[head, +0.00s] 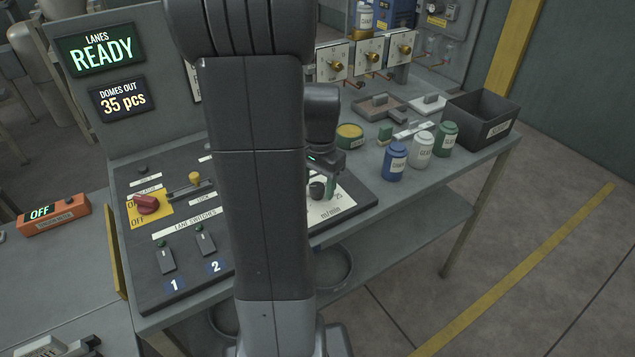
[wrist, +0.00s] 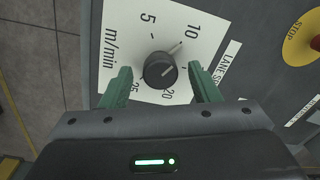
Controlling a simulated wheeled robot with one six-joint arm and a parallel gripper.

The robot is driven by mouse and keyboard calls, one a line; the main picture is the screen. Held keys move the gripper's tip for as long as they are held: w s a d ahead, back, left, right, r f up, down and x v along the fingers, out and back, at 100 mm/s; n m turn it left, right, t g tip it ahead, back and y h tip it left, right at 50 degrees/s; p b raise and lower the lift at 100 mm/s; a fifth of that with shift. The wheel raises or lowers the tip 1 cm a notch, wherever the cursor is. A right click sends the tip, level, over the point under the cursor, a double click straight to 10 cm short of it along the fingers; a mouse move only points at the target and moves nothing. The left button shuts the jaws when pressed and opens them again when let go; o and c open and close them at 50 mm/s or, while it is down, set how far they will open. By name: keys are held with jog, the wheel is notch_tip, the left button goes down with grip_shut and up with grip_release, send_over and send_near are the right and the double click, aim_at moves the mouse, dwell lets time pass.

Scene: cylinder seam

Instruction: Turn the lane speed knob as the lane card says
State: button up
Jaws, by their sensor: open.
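The lane speed knob (wrist: 159,70) is black and round, on a white dial plate (wrist: 120,40) marked m/min with 5, 10, 20 and 25. A thin line by the knob runs toward the 10; the knob's exact setting is hard to read. My gripper (wrist: 158,76) is open, with one green finger on each side of the knob and visible gaps between. In the head view the knob (head: 317,189) shows below my gripper (head: 325,172), and my arm hides much of the panel. I cannot make out a lane card.
A yellow STOP disc (wrist: 301,45) with a red button lies right of the dial. The panel also has a red rotary switch (head: 146,204), a yellow-knobbed lever (head: 194,179) and lane switches. Jars (head: 395,162) and a dark bin (head: 480,122) stand at right. A screen (head: 100,50) reads LANES READY.

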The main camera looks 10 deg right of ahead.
jog(key=shift+f, duration=0.15)
jog(key=c, duration=1)
jog(key=shift+n, duration=0.3)
jog(key=n, duration=0.5)
jog(key=shift+w+n, duration=0.1)
jog(key=shift+n, duration=0.3)
jog(key=n, duration=0.5)
jog(key=shift+n, duration=0.4)
jog(key=o, duration=1)
